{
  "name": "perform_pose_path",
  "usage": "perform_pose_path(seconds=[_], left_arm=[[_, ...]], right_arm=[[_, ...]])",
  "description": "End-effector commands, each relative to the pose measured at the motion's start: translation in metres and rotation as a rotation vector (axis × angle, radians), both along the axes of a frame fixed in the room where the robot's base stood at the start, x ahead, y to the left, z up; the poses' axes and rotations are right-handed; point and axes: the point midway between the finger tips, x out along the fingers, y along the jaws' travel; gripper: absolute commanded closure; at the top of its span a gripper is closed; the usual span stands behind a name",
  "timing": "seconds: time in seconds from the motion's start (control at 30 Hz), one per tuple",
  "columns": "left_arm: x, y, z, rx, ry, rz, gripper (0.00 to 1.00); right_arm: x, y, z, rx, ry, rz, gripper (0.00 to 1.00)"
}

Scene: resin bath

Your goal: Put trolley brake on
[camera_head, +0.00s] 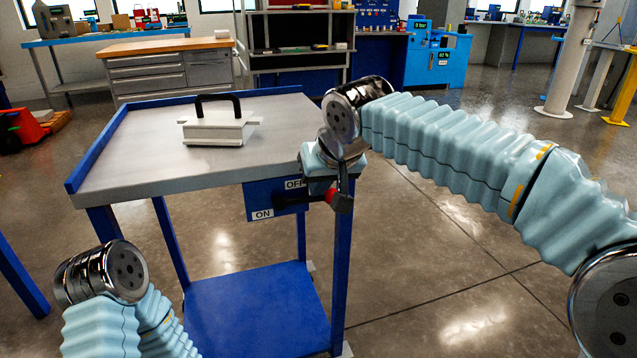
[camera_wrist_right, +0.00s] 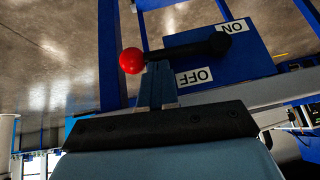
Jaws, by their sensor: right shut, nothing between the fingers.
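The trolley (camera_head: 130,160) has a grey top and a blue frame. On its front right is a blue brake plate (camera_head: 258,196) with an OFF label above and an ON label below left. The black brake lever (camera_head: 300,200) points right, nearly level, ending in a red knob (camera_head: 341,203). In the right wrist view the lever (camera_wrist_right: 185,51) and red knob (camera_wrist_right: 132,61) lie just beyond my fingertips. My right gripper (camera_head: 343,186) is shut and empty, on the OFF side of the lever beside the knob; contact is unclear. My left gripper is out of view.
A white block with a black handle (camera_head: 218,128) stands on the trolley top. The blue lower shelf (camera_head: 255,310) is bare. A wooden-topped drawer cabinet (camera_head: 165,65) and shelving are behind. The floor right of the trolley is clear.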

Motion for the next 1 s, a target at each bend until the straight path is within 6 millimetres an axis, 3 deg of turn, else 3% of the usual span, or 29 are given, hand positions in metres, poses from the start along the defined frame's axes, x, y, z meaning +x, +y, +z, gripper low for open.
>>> perform_pose_path(seconds=[0.47,1.0], left_arm=[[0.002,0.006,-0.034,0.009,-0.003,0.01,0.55],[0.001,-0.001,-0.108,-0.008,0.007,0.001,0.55]], right_arm=[[0.003,-0.01,-0.034,0.329,0.106,-0.006,1.0],[0.001,-0.002,-0.075,0.808,0.262,-0.003,1.0]])
